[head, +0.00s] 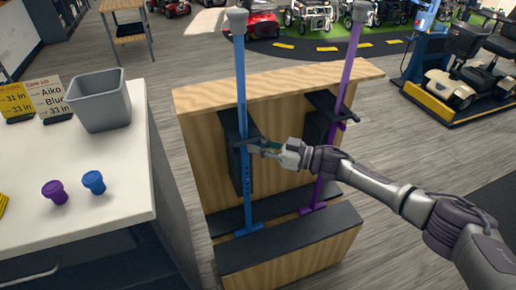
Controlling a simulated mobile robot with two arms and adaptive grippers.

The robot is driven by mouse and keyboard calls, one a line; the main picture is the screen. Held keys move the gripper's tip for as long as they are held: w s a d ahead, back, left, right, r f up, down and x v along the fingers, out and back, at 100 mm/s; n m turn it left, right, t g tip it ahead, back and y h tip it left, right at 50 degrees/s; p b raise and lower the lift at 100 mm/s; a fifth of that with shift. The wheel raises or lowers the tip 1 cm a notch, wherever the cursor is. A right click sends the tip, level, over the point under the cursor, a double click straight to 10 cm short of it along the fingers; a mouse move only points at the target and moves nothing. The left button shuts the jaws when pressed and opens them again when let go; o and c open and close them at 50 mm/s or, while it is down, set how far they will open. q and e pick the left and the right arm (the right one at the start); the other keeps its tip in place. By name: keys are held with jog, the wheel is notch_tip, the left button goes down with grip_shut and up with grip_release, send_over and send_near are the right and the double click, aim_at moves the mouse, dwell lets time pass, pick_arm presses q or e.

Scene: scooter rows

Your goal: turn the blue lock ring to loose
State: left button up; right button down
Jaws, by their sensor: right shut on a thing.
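The blue pole (241,85) stands upright in the wooden rack, with its grey cap at the top and its blue foot on the dark lower ledge. My right gripper (253,147) reaches in from the right and is shut at the pole's middle, just in front of the dark holder. The blue lock ring is there between the fingers, mostly hidden by them, so its turn position cannot be read. A purple pole (348,68) stands to the right in the same rack, behind my right forearm. My left gripper is not in view.
The wooden rack (282,95) has a dark lower ledge. At left, a white counter (125,180) holds a grey bin (101,100), a purple cup (55,192), a blue cup (94,182) and signs (48,99). A scooter (452,85) stands at right; floor between is clear.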

jog(key=c, duration=1.1)
grip_release()
jog(key=v, duration=1.2)
jog(key=shift+a+f, duration=0.1)
